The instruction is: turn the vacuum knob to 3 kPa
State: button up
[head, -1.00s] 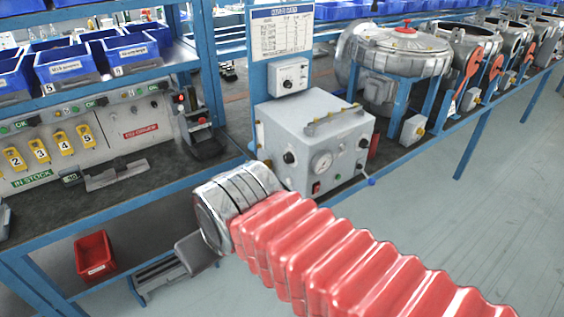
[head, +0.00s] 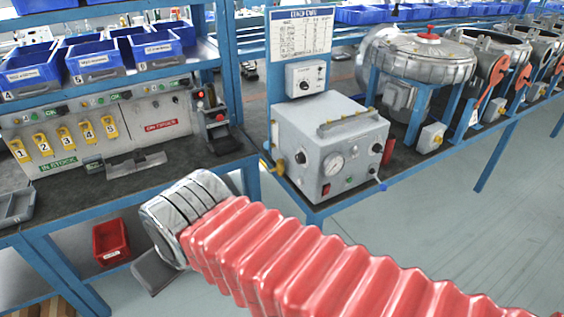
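A grey box (head: 345,125) with a round gauge (head: 333,165) stands on the bench, right of centre in the head view. Dark knobs sit on its front, one at left (head: 300,158) and one at right (head: 377,148). A smaller box above it carries another knob (head: 304,85). I cannot read any kPa marks or tell which knob is the vacuum one. My red bellows-covered arm ends in a silver cuff, left of and below the grey box and apart from it. Part of my gripper seems to show as a grey plate (head: 155,272) below the cuff; its fingertips are not clear.
A printed chart (head: 301,32) hangs above the boxes. Yellow valves and a blue-handled lever jut from the grey box's lower edges. Metal drums (head: 420,62) line the bench at right. Blue bins (head: 95,58) fill the left shelf; a red bin (head: 110,240) sits below.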

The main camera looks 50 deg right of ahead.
aim_at(301, 159)
jog(key=u, duration=0.1)
jog(key=i, duration=1)
jog(key=z, duration=0.05)
